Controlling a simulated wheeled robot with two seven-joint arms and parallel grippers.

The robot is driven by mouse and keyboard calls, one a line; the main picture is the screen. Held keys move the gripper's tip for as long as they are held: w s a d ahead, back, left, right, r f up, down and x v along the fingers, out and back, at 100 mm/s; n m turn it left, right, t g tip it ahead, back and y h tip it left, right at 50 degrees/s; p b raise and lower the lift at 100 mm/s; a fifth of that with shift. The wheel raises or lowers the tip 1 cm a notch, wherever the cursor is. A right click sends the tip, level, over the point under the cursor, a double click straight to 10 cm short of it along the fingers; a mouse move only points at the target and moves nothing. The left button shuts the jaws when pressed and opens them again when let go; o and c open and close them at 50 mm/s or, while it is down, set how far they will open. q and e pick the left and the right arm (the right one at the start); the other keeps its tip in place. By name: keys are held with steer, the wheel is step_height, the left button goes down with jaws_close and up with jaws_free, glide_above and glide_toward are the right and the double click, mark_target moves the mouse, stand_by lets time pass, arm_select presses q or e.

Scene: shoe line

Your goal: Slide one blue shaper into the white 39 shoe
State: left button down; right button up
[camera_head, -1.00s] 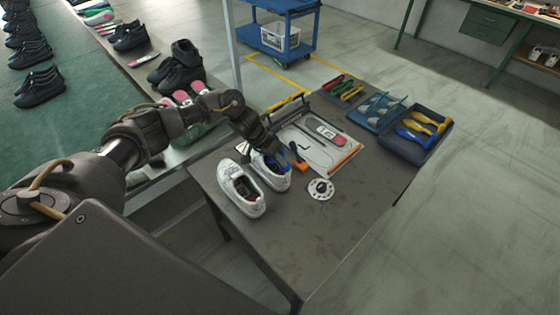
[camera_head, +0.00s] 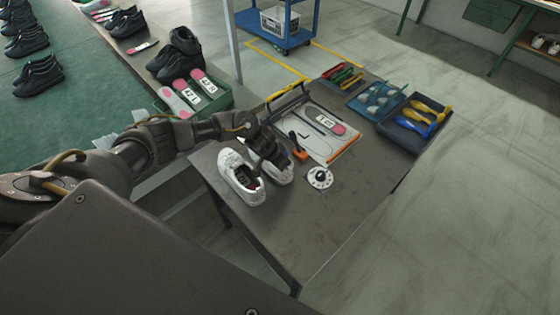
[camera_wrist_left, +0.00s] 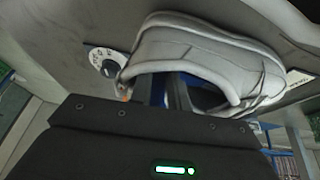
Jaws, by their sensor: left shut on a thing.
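Two white shoes stand side by side on the grey table, a left one (camera_head: 241,178) and a right one (camera_head: 281,178). No size number is readable on them. My left gripper (camera_head: 279,162) is down at the opening of the right shoe. In the left wrist view its fingers (camera_wrist_left: 170,92) reach into the opening of the white shoe (camera_wrist_left: 205,50). A blue piece, the blue shaper (camera_wrist_left: 157,90), shows between the fingers; the gripper is shut on it. The rest of it is hidden by shoe and gripper. My right gripper is not in view.
A dark tray (camera_head: 392,133) holds yellow and blue shapers. A blue tray (camera_head: 358,104) and a white board (camera_head: 322,152) with an insole lie nearby. A white disc (camera_head: 319,177) lies right of the shoes. The table front is clear. A green box (camera_head: 222,99) holds insoles.

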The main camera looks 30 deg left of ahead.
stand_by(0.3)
arm_select(q)
steer(key=c, duration=1.3)
jaws_free()
steer(key=shift+o, duration=0.2)
steer(key=shift+r+p, duration=1.55)
steer(key=shift+p, duration=0.45)
step_height(320, 180, up, 7)
steer(key=p, duration=0.2)
steer(key=shift+p, duration=0.35)
